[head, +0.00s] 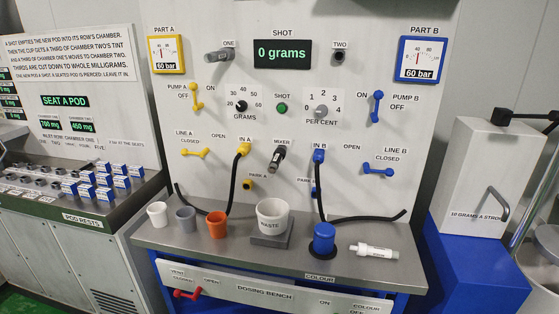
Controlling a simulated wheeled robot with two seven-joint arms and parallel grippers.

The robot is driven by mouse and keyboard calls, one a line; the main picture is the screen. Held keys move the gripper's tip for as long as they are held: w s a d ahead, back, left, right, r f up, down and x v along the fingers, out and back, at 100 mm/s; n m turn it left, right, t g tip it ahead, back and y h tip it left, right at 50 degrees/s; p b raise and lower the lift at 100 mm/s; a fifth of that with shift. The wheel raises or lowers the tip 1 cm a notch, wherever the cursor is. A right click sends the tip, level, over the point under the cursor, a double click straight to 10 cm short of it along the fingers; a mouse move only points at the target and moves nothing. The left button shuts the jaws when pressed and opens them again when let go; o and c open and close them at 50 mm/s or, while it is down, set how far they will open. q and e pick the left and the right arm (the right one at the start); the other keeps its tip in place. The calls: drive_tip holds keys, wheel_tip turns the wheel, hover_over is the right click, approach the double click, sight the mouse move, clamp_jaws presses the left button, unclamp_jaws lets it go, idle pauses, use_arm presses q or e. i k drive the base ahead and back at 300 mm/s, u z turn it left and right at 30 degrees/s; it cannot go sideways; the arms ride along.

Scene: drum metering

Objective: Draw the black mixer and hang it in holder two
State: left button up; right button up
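A dark cylindrical mixer (278,157) points out of the panel under the label MIXER, between the yellow and blue inlet fittings. Holder one (219,57), left of the display, has a longer grey cylinder with a dark end sticking out. Neither of my grippers shows in the head view.
A waste cup (272,220) stands on the bench below the mixer. White, grey and orange cups (216,224) are left of it; a blue pot (323,238) and white tube (373,250) are right. Black hoses (320,194) hang on both sides of the mixer. Levers (376,108) stick out.

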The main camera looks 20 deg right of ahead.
sight(280, 154)
drive_tip(key=z, duration=0.6)
drive_tip(key=i, duration=0.6)
drive_tip(key=z, duration=0.3)
